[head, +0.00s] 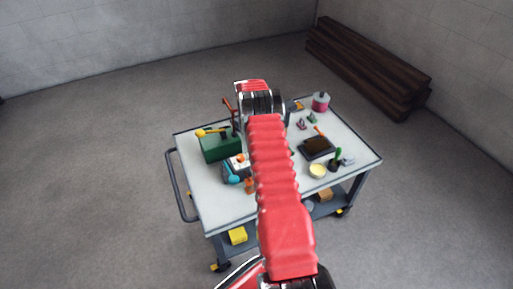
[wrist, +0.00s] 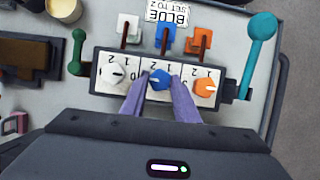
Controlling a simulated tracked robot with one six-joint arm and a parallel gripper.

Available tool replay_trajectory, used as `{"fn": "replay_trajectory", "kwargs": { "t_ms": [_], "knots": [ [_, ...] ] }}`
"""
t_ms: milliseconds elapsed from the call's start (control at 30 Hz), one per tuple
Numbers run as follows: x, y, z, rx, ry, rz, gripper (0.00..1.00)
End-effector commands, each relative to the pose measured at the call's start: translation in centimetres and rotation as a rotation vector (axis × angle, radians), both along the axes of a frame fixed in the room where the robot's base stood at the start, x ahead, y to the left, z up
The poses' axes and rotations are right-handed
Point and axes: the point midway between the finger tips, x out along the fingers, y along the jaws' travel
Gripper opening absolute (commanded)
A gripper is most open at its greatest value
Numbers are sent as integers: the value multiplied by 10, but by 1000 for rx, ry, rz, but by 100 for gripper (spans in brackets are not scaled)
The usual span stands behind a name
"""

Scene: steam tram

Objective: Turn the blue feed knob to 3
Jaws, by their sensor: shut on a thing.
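In the wrist view a control box (wrist: 101,82) carries white, blue and orange knobs in a row. The blue knob (wrist: 160,82) is in the middle, and its white mark points toward the left. Numbers are printed on the white plates around the knobs; I cannot tell which one the blue mark meets. My gripper (wrist: 160,78) is shut on the blue knob, one finger on each side, partly covering its dial. A card (wrist: 166,14) behind the box names blue and seems to end in 2. In the head view my arm hides the gripper and knob.
White (wrist: 118,73) and orange (wrist: 205,86) knobs flank the fingers closely. A teal lever (wrist: 259,50) stands right of the box, a green one (wrist: 78,48) left. The cart top (head: 200,182) also bears a green box (head: 220,146) and a pink tin (head: 321,102).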

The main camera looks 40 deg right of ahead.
Motion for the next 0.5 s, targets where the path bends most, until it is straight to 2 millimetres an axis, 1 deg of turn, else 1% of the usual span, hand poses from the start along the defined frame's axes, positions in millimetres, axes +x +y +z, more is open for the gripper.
{"fn": "replay_trajectory", "kwargs": {
  "t_ms": [33,300,333,500],
  "knots": [
    [-4,2,-2,6,12,1,5],
    [-4,2,-3,7,13,0,5],
    [-4,2,-3,7,13,0,29],
    [-3,1,-2,4,8,1,41]
  ]
}}
